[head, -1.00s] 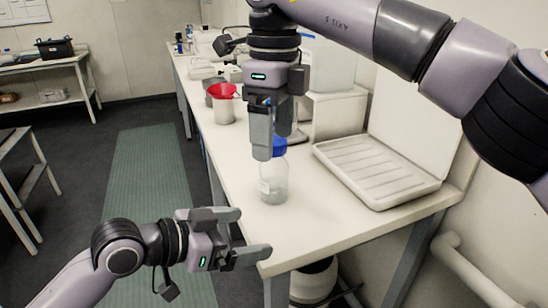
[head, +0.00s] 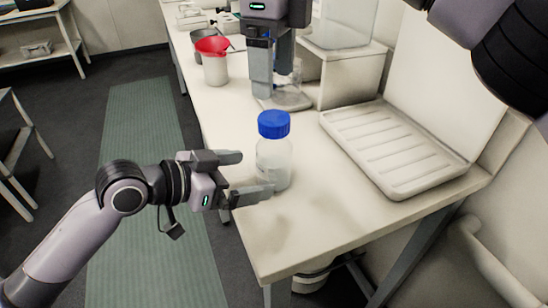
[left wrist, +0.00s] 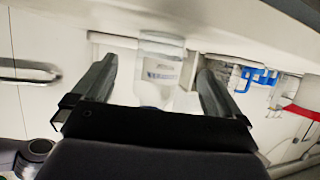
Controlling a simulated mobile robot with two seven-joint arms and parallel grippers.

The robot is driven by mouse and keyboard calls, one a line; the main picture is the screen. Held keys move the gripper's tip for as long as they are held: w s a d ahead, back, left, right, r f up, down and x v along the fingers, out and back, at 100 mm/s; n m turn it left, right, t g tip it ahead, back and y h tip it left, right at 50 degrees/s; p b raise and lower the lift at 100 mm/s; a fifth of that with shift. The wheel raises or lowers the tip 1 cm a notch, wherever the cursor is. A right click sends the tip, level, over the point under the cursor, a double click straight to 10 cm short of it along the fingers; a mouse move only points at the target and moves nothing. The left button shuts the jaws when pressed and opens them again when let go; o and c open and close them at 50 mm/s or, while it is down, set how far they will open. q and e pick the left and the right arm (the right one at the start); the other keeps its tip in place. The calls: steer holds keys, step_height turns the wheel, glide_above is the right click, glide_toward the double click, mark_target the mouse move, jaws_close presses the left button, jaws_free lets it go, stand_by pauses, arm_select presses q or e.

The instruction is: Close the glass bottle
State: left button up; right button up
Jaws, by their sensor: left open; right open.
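The clear glass bottle (head: 274,165) stands upright near the front of the bench, with a blue cap (head: 274,124) on its neck. How tightly the cap sits cannot be seen. My left gripper (head: 257,172) is open, with its fingertips at the bottle's body; the nearer finger covers part of its lower side. In the left wrist view the bottle (left wrist: 161,72) shows between the two spread fingers, with no clear contact. My right gripper (head: 273,88) is open and points down behind the bottle, apart from it and the cap.
A glass flask (head: 291,97) stands close behind my right gripper. A white ribbed tray (head: 392,150) lies to the right of the bottle. A red funnel (head: 211,45) sits on a white beaker (head: 215,70) at the back left. The bench's front corner is clear.

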mark_target(274, 117)
arm_select(q)
steer(key=shift+x, duration=3.55)
jaws_close()
arm_select(e)
steer(key=n, duration=1.3)
steer(key=shift+f, duration=0.1)
steer(key=shift+f, duration=3.9)
